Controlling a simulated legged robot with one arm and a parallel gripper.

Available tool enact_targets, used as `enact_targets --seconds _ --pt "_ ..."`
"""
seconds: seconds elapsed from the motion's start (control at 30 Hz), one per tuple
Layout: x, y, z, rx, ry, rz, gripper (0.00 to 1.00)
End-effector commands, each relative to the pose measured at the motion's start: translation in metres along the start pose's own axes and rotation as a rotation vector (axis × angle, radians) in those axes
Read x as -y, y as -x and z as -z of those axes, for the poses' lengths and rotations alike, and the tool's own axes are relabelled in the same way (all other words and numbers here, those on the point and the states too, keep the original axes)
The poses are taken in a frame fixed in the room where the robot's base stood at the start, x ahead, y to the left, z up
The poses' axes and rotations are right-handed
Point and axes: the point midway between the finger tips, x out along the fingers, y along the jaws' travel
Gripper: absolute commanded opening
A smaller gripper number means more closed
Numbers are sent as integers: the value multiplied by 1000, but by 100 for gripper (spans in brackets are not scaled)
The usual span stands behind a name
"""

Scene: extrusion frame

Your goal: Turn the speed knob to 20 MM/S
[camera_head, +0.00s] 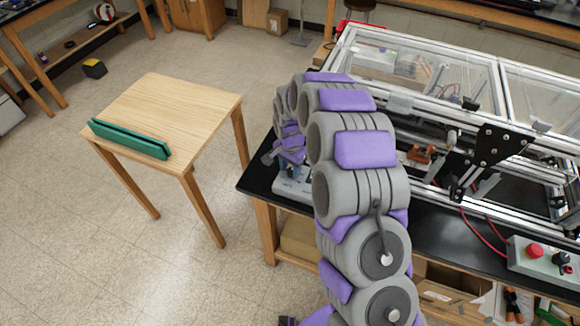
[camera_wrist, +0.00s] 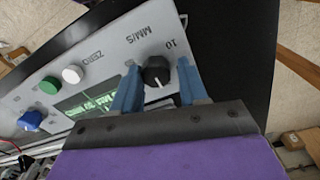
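The speed knob (camera_wrist: 156,72) is a black round knob on a light grey control panel (camera_wrist: 110,55), seen upside down in the wrist view. The labels "MM/S" and "10" are printed by it. A small white mark shows on the knob, but I cannot make out exactly which value it points at. My gripper (camera_wrist: 158,66) has its two blue fingers spread, one on each side of the knob, with a visible gap at least on the right. In the head view the control box (camera_head: 291,187) is at the black table's left end, largely hidden by my arm.
The panel also has a lit display (camera_wrist: 88,106), a white button (camera_wrist: 71,74), a green button (camera_wrist: 49,85) and a blue knob (camera_wrist: 32,120). The extrusion frame (camera_head: 440,75) stands right of my arm. A wooden table (camera_head: 175,105) is at left, with open floor between.

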Motion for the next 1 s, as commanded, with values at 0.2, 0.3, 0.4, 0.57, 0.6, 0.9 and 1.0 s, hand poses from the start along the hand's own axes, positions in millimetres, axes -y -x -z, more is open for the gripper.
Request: enact_targets --seconds 0.2,0.3,0.4,0.57,0.6,0.9,1.0 --pt "-1 1 2 -1 -1 3 19" --pt "0 1 1 -1 -1 2 10" --pt "1 0 0 -2 -1 1 2" --pt "2 0 -1 -2 9 1 2" --pt "2 1 -1 -2 15 1 2" --pt "2 1 0 -3 160 1 2" --pt "3 2 0 -3 242 2 2"
